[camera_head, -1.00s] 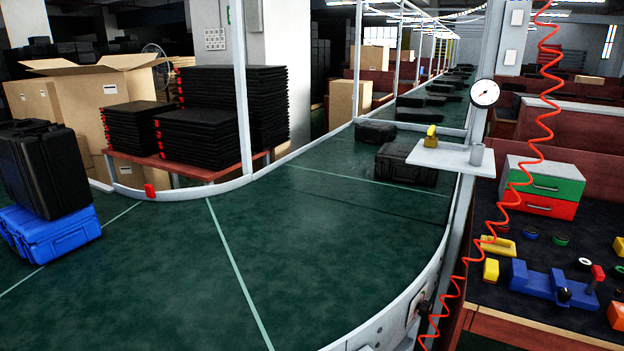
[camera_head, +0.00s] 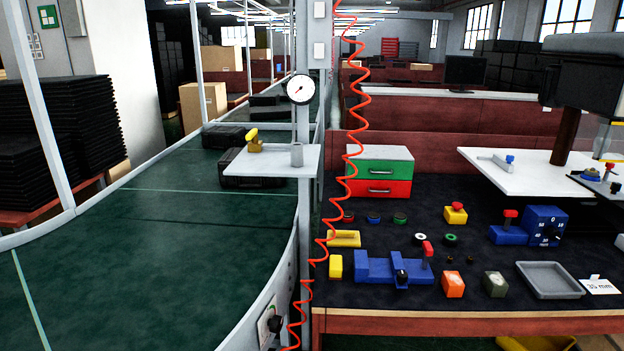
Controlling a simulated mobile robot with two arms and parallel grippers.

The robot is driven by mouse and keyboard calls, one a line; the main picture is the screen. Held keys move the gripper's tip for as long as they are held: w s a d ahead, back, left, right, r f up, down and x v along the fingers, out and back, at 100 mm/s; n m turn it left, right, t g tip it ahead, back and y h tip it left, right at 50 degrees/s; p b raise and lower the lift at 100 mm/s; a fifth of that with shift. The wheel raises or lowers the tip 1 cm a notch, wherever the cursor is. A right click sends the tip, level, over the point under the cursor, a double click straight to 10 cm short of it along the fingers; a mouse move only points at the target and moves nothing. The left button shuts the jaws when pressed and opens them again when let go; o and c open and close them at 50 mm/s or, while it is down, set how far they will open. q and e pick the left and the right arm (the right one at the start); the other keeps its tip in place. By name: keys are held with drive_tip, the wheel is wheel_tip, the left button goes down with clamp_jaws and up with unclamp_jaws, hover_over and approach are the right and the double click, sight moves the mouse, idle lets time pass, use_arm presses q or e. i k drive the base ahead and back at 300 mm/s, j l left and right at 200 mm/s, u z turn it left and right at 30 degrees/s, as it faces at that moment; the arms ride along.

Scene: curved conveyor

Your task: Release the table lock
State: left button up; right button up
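No part is clearly marked as the table lock, and I cannot tell which one it is. A blue fixture (camera_head: 375,267) with a red-topped lever (camera_head: 427,251) and a black knob (camera_head: 401,278) sits on the dark bench top. Behind it to the right, a smaller blue block (camera_head: 508,234) carries an upright red handle (camera_head: 510,218). A white table (camera_head: 535,178) at the right holds a small pale device with a blue knob (camera_head: 510,159). A yellow-handled clamp (camera_head: 254,143) stands on a small white shelf. Neither gripper is in view.
The green conveyor (camera_head: 150,265) curves along the left, with black cases farther back. The bench also holds a red-and-green drawer box (camera_head: 380,173), a blue dial box (camera_head: 545,225) and a grey tray (camera_head: 549,279). A red coiled hose (camera_head: 352,140) hangs before the bench.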

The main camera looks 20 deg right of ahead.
sight(509, 213)
drive_tip(key=l+z, duration=0.1)
drive_tip(key=z, duration=0.4)
drive_tip(key=i+z, duration=0.1)
drive_tip(key=z, duration=0.35)
drive_tip(key=i+z, duration=0.1)
drive_tip(key=z, duration=0.4)
drive_tip(key=i+z, duration=0.1)
drive_tip(key=z, duration=0.9)
drive_tip(key=i, duration=0.1)
